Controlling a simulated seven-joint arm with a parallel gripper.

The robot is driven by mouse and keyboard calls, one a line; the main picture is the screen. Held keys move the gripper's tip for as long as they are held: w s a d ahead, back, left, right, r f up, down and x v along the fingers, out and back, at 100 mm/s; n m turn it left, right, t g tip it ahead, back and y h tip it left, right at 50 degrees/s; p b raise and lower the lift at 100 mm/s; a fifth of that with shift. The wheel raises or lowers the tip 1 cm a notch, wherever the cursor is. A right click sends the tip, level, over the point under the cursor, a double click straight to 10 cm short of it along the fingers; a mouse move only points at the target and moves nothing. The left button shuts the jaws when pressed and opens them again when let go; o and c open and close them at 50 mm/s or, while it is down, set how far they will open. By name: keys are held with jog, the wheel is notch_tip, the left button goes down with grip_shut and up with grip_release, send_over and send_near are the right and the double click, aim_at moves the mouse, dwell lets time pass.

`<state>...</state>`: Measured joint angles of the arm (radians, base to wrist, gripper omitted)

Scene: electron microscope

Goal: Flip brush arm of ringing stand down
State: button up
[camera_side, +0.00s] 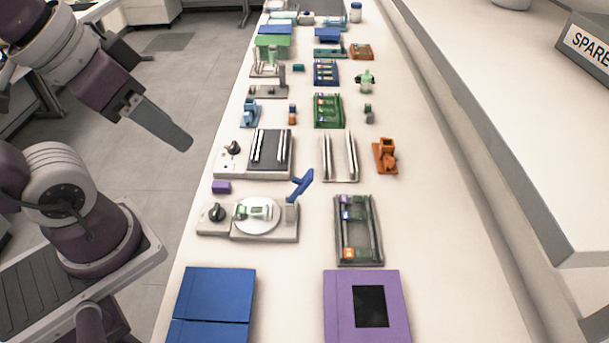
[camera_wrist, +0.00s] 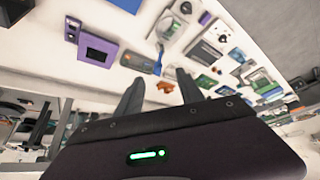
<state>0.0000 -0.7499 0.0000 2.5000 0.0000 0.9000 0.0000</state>
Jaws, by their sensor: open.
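The ringing stand (camera_side: 264,232) is a light grey base with a dark knob on its left and a round white turntable in the middle. A small green-edged piece lies on the turntable. Its blue brush arm (camera_side: 301,184) rises from a post at the right end, tilted up and clear of the turntable. In the wrist view the stand (camera_wrist: 172,22) is near the top, with the blue brush arm (camera_wrist: 158,64) towards the fingers. My gripper (camera_side: 184,146) is open and empty, held high left of the bench, apart from the stand. Both fingers (camera_wrist: 160,78) show in the wrist view.
A purple block (camera_side: 221,187) and a grey hotplate-like device (camera_side: 226,166) sit behind the stand. A slide tray (camera_side: 340,256) is to its right. A blue case (camera_side: 214,295) and a purple case (camera_side: 342,330) lie in front. The bench's right strip is clear.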

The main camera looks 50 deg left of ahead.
jog(key=shift+w, duration=0.1)
jog(key=c, duration=0.3)
jog(key=w+r, duration=0.1)
jog(key=w, duration=0.1)
jog(key=w+m+g, duration=0.1)
jog(key=w, duration=0.2)
jog(key=w+d+r+m, duration=0.1)
jog(key=w, duration=0.1)
jog(key=shift+w+r+g, duration=0.3)
jog(key=shift+r+g, duration=0.05)
jog(key=shift+g, duration=0.05)
grip_shut()
jog(key=w+d+f+m+g, duration=0.2)
jog(key=w+f, duration=0.1)
jog(key=w, duration=0.4)
jog(key=w+d+f+m+g, duration=0.1)
jog(key=w+d+f+m, duration=0.15)
jog(key=w, duration=0.55)
jog(key=w+d+f+m+g, duration=0.1)
jog(key=w+f, duration=0.2)
jog(key=f, duration=0.2)
jog(key=w+d+f+m+g+y, duration=0.1)
jog(key=w+d+f, duration=0.1)
jog(key=f, duration=0.3)
jog(key=shift+w+d+f, duration=0.25)
jog(key=shift+w+d, duration=0.05)
jog(key=shift+w, duration=0.2)
jog(key=shift+m, duration=0.25)
